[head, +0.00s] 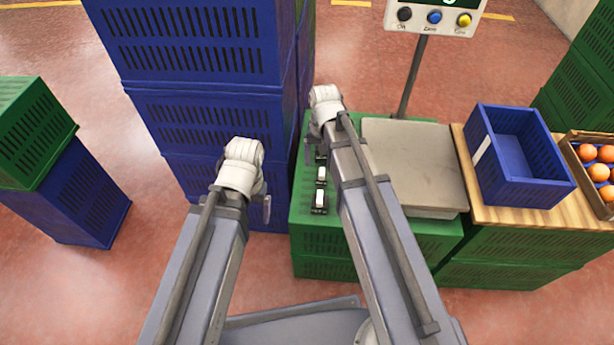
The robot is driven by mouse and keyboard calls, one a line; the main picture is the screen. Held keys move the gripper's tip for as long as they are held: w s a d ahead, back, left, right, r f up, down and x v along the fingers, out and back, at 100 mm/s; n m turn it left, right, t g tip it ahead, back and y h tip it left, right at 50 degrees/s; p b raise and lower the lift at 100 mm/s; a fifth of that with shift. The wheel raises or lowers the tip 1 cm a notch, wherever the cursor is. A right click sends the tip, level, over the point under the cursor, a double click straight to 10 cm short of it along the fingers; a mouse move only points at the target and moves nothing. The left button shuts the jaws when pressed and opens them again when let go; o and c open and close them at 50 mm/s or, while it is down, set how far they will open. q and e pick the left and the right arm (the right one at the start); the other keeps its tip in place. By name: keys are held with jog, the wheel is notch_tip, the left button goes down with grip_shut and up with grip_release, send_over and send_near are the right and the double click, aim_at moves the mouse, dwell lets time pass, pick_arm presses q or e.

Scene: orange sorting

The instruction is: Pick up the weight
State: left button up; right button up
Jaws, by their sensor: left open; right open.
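Small dark weights with pale tops stand in a row on a green crate (335,243). The nearest weight (320,201) and the one behind it (321,176) show clearly; a third, farther back, is partly hidden by my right arm. My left gripper (266,208) is open, left of the weights and apart from them, near the blue crate stack. My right gripper (312,132) is open near the far end of the row; its wrist and arm hide most of its fingers. I see nothing held in either gripper.
A scale with a grey plate (415,160) and a post display (436,15) is right of the weights. An empty blue crate (515,150) stands on a wooden board (525,212) beside a box of oranges (570,160). Tall blue crates (210,100) stand behind my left gripper.

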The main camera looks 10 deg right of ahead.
aim_at(322, 172)
jog(key=shift+w+f, duration=0.25)
jog(key=shift+w, duration=0.2)
notch_tip(322, 172, down, 3)
jog(key=b, duration=0.2)
jog(key=shift+r+b, duration=0.15)
jog(key=shift+b, duration=0.25)
jog(key=f+b, duration=0.5)
jog(key=shift+s+d+f, duration=0.1)
jog(key=shift+d, duration=0.25)
grip_shut()
